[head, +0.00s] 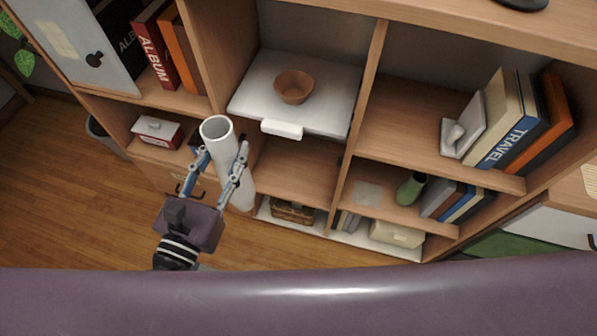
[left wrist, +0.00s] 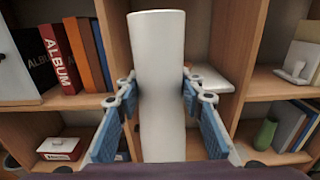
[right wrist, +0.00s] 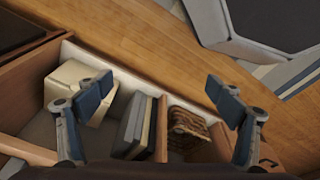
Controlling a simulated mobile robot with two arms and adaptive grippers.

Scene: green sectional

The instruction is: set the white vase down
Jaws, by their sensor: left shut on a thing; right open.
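The white vase (head: 229,160) is a tall, plain cylinder with an open top, held in the air before the shelf unit. My left gripper (head: 219,168) is shut on it, with one finger on each side. In the left wrist view the vase (left wrist: 158,85) stands upright between the blue finger pads and hides part of the shelves behind. My right gripper (right wrist: 168,90) is open and empty in the right wrist view, near the lower shelf compartments. It does not show in the head view.
A white board (head: 330,80) bearing a brown bowl (head: 293,86) lies in the middle upper compartment. Albums (head: 156,45) stand to its left, travel books (head: 515,118) to its right. A green vase (head: 410,188) stands lower right. Bare shelf shows at the upper right compartment (head: 405,120).

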